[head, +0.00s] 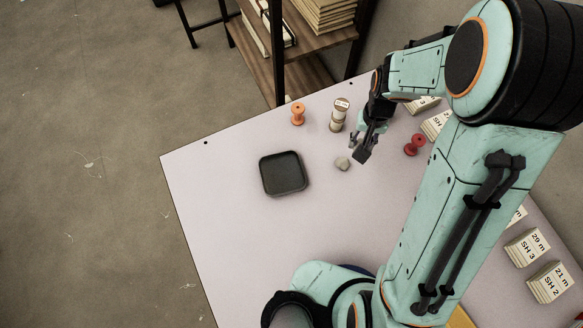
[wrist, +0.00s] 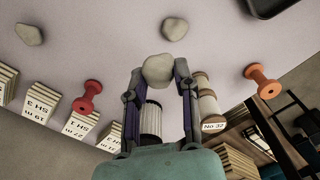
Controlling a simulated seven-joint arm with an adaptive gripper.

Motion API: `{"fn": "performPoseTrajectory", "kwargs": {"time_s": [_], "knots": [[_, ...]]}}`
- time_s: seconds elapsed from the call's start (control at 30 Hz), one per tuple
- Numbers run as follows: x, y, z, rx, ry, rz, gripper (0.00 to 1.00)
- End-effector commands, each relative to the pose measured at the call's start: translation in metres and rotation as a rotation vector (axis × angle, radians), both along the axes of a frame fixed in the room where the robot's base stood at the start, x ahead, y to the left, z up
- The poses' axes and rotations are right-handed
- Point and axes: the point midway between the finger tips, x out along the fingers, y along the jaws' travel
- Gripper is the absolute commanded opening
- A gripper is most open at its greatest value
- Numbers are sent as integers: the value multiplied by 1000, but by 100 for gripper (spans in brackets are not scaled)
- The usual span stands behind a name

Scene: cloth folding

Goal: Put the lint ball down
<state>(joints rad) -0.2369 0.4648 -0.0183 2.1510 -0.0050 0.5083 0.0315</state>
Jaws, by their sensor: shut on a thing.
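In the wrist view, my gripper (wrist: 158,76) is shut on a pale grey lint ball (wrist: 158,68), held between the fingertips. In the head view, my gripper (head: 358,148) is over the far part of the table, right of the dark tray (head: 283,174); the held ball cannot be clearly made out there. A second pale lump (wrist: 175,28) lies on the table just beyond the fingertips in the wrist view. A pale lump also shows beside the fingertips in the head view (head: 342,163). A third lump (wrist: 28,34) lies at the wrist view's upper left.
An orange spool (head: 298,114), a tan labelled spool (head: 338,112) and a red spool (head: 414,145) stand near my gripper. A white ribbed cylinder (wrist: 151,121) shows between the fingers. Labelled stacks (head: 527,247) line the right side. The table (head: 230,235) is clear around the tray's left and front.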

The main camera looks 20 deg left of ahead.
Motion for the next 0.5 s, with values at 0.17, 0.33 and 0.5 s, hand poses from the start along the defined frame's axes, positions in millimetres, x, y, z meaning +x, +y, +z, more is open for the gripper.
{"fn": "performPoseTrajectory", "kwargs": {"time_s": [0.17, 0.33, 0.5], "knots": [[-26, 80, -5, -1, 4, 326, 18], [-59, 132, -8, -3, 13, 513, 18], [-77, 151, -17, -5, 18, 590, 18]]}}
